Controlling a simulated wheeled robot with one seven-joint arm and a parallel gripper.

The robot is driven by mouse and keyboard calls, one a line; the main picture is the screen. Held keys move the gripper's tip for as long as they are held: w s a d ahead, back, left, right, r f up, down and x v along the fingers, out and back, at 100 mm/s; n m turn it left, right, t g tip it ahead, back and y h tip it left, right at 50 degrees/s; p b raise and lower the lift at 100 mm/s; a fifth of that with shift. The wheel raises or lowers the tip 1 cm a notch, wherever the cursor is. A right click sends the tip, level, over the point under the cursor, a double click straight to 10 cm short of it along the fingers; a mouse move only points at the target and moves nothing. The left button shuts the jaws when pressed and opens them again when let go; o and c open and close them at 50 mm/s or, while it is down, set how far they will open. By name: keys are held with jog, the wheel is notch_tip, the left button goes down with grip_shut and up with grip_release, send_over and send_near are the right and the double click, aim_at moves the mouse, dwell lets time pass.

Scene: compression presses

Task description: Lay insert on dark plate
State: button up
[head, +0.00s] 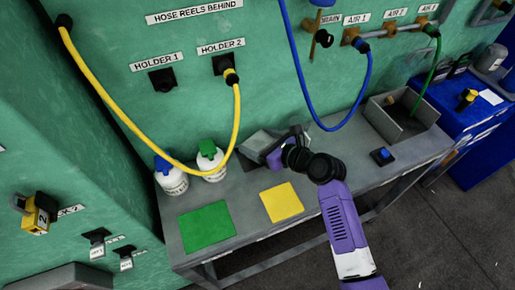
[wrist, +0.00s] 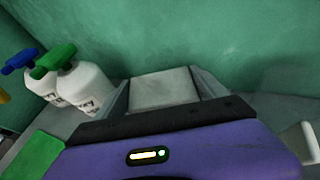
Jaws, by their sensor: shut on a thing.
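My gripper (head: 266,147) is over the back of the grey bench, behind the yellow mat. In the wrist view its two grey fingers (wrist: 163,82) stand on either side of a flat, pale grey square piece, the insert (wrist: 166,92), and are shut on it. The insert also shows in the head view (head: 258,140) as a small grey slab at the end of my purple arm. I cannot make out the dark plate apart from the slab and my gripper. I cannot tell whether the insert touches anything below it.
A green mat (head: 206,227) and a yellow mat (head: 282,202) lie on the bench (head: 245,232). Two white bottles, blue-capped (head: 171,177) and green-capped (head: 210,160), stand left of my gripper. A yellow hose (head: 112,116) loops above them. A grey bin (head: 400,117) is at right.

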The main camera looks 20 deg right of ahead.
aim_at(258, 148)
notch_tip(258, 148, down, 4)
jog(key=shift+r, duration=0.1)
jog(key=shift+w+f, duration=0.2)
jog(key=shift+w, duration=0.05)
jog(key=shift+f, duration=0.1)
jog(key=o, duration=1.8)
jog(key=shift+f, duration=0.1)
jog(key=shift+c, duration=0.2)
jog(key=v, duration=1.2)
jog(key=shift+s+d, duration=0.1)
